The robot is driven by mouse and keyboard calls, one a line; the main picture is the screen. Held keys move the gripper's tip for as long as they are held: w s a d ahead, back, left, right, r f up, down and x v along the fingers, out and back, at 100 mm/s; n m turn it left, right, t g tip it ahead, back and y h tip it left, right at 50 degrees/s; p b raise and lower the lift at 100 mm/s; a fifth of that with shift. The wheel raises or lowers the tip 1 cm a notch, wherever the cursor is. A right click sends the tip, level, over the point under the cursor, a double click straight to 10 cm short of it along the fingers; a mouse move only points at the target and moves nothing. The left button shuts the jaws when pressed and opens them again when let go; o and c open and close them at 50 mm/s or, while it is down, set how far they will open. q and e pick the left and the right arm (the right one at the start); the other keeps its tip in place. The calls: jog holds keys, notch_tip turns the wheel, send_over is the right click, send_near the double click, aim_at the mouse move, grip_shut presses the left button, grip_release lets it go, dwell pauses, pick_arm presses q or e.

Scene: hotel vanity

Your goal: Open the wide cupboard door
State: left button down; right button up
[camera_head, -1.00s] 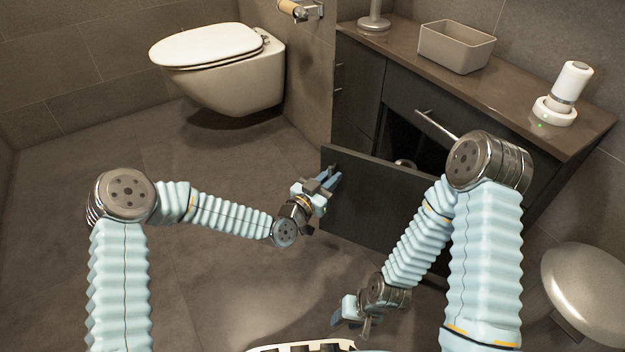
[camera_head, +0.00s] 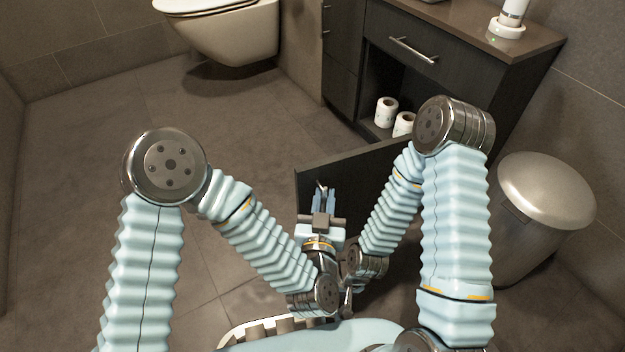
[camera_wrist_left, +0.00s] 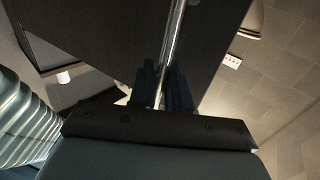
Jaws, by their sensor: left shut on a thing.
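The wide cupboard door (camera_head: 370,165) is a dark panel standing well open from the vanity cabinet (camera_head: 510,85). Its free edge points left toward me, and my right arm covers part of it. My left gripper (camera_head: 322,192) is at the door's outer face near the free edge. In the left wrist view its fingers (camera_wrist_left: 163,88) are shut on the long metal bar handle (camera_wrist_left: 174,45) of the door. My right arm hangs in front of the door; its gripper is hidden behind my left arm.
Toilet rolls (camera_head: 386,112) stand inside the open cupboard. A drawer with a bar handle (camera_head: 413,50) is above. A metal bin (camera_head: 540,205) stands to the right and a toilet (camera_head: 230,35) at the back left. The floor (camera_head: 80,150) at left is clear.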

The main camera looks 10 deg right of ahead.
pick_arm(q)
jog(key=shift+s+d, duration=0.25)
jog(key=shift+s, duration=0.5)
jog(key=shift+s+d, duration=0.2)
jog(key=shift+s, duration=0.55)
jog(key=shift+s+d, duration=0.25)
jog(key=shift+s, duration=0.5)
jog(key=c, duration=1.3)
grip_release()
jog(key=v, duration=0.7)
jog(key=shift+s, duration=0.2)
